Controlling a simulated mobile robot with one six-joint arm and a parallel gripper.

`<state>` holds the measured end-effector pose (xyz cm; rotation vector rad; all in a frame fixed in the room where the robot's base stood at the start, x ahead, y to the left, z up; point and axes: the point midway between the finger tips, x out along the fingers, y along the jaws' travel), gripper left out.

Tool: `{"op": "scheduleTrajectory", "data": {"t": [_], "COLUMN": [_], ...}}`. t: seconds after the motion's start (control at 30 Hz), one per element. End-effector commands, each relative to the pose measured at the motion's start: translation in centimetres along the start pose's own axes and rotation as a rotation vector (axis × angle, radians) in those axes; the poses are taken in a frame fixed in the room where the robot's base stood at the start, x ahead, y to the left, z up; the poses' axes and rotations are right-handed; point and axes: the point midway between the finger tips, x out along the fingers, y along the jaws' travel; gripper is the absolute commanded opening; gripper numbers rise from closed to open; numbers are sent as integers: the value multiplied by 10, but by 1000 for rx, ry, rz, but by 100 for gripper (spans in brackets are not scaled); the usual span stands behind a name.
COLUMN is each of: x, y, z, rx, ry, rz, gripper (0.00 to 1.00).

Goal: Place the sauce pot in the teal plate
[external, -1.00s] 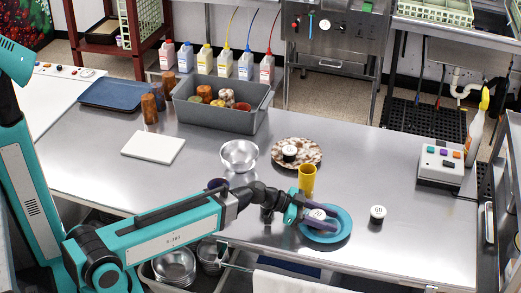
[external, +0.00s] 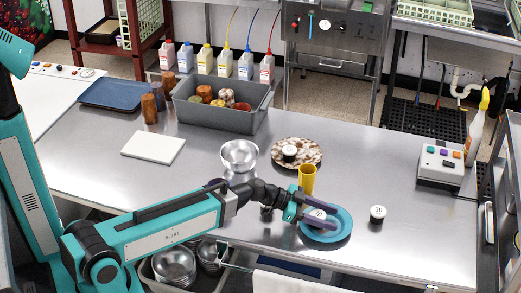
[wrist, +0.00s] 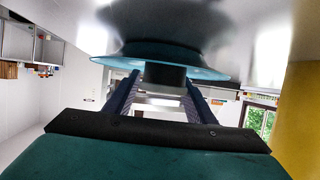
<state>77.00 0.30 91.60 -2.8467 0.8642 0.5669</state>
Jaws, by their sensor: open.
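The teal plate (external: 341,231) lies on the steel table near its front edge. A small dark sauce pot with a white top (external: 317,213) stands in the plate. My gripper (external: 322,216) is open, with its fingers low over the plate on either side of this pot. In the wrist view the dark side of the pot (wrist: 165,74) shows between the spread fingers, against the teal plate (wrist: 125,62). Finger contact with the pot cannot be made out.
A similar dark pot (external: 377,214) stands right of the plate; another (external: 289,153) sits on a brown mottled plate (external: 310,147). A yellow cup (external: 307,178) stands just behind my gripper. A steel bowl (external: 239,155) is farther left. The table's right side is mostly clear.

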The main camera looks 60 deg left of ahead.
Motion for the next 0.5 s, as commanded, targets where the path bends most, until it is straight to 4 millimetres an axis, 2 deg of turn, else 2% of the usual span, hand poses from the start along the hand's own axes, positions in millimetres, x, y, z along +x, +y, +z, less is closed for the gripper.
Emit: {"op": "scheduleTrajectory", "data": {"t": [0.23, 0.4, 0.5], "x": [-25, -50, -51], "y": [1, 1, 0], "z": [3, 0, -2], "rx": [1, 0, -1], "ry": [1, 1, -1], "rz": [-2, -3, 1], "gripper": [50, 50, 50]}}
